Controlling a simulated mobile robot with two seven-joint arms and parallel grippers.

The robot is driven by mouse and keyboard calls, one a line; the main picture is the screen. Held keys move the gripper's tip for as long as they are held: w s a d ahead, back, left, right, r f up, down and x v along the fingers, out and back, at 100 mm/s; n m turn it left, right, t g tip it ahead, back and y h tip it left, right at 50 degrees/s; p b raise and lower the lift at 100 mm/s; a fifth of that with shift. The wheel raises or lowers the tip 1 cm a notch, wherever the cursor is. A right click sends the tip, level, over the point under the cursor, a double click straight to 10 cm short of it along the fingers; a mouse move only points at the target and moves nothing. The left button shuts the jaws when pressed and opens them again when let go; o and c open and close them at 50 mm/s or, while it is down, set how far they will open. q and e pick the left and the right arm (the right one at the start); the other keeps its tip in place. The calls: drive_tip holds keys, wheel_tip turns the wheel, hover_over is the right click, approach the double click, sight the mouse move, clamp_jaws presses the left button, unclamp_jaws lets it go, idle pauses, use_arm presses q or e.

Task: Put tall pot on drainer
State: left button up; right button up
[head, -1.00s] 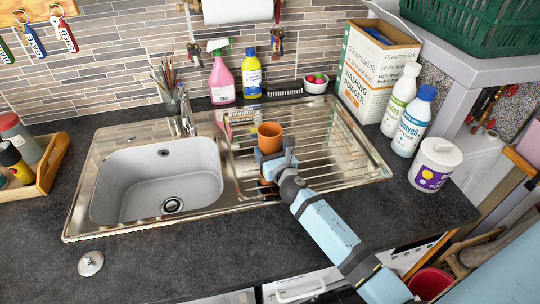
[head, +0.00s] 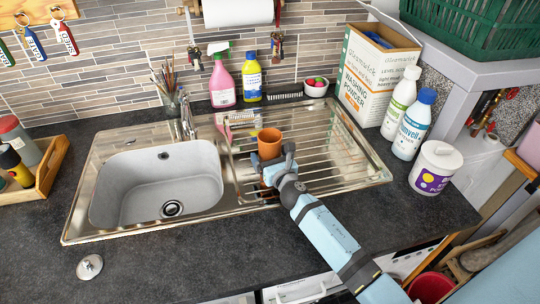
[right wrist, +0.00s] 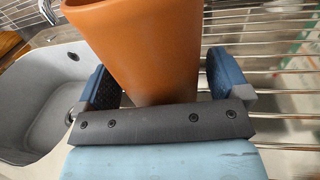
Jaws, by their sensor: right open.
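The tall pot (head: 268,143) is orange-brown and upright, at the left part of the steel drainer (head: 335,160) beside the sink. My right gripper (head: 278,168) is at the pot, on its near side. In the right wrist view the pot (right wrist: 140,45) rises between the two blue fingers of the open gripper (right wrist: 160,82). A gap shows on the right between pot and finger. The pot's base is hidden by the gripper, so its contact with the drainer cannot be seen. My left gripper is not in view.
The grey sink bowl (head: 155,185) lies left of the drainer. A pink spray bottle (head: 222,80), a blue-capped yellow bottle (head: 251,78) and a small bowl (head: 316,87) stand behind. A washing powder box (head: 375,75) and white bottles (head: 413,125) stand right. Most of the drainer is clear.

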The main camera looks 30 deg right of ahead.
drive_tip(key=s, duration=0.8)
drive_tip(key=s+a+b, duration=0.1)
drive_tip(key=s, duration=0.2)
drive_tip(key=shift+s, duration=0.4)
